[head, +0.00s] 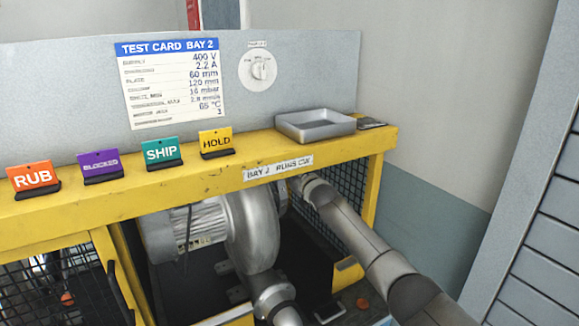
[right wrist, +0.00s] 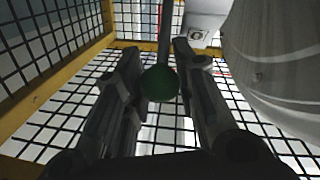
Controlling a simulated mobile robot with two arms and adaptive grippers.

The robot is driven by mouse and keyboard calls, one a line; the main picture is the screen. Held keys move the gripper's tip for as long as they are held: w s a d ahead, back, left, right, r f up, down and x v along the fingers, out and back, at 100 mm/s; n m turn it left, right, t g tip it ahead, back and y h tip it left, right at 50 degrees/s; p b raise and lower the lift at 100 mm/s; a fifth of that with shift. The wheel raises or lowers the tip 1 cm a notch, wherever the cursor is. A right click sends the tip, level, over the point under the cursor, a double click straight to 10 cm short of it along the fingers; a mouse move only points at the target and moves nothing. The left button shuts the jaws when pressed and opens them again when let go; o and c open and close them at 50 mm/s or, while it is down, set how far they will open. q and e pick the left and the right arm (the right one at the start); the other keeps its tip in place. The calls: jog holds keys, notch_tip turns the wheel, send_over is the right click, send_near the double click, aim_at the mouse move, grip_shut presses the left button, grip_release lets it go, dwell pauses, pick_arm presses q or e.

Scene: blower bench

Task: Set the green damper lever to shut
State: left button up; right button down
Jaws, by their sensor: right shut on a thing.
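The green damper lever shows in the right wrist view as a round green knob (right wrist: 160,84) on a grey rod. My right gripper (right wrist: 157,56) has a finger on each side of the lever and is shut on it. In the head view my right arm reaches in from the right, under the bench top, beside the grey blower (head: 255,225). The lever is hidden there, and the gripper is mostly hidden. The blower's rounded housing also shows at the right of the wrist view (right wrist: 275,65). I cannot tell the lever's setting. My left gripper is not in view.
The yellow bench frame (head: 375,165) and black mesh guards (right wrist: 60,35) close in the space around my right gripper. A grey tray (head: 315,125) and several coloured signs, including HOLD (head: 216,141), stand on the bench top. A dial (head: 258,69) is on the back panel.

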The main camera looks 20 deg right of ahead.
jog(key=shift+r, duration=0.35)
jog(key=c, duration=1.2)
grip_release()
jog(key=shift+w, duration=0.1)
jog(key=shift+o, duration=0.4)
jog(key=shift+a+f, duration=0.1)
jog(key=shift+f, duration=0.05)
jog(key=shift+f, duration=0.1)
jog(key=s, duration=1.2)
jog(key=shift+a, duration=0.15)
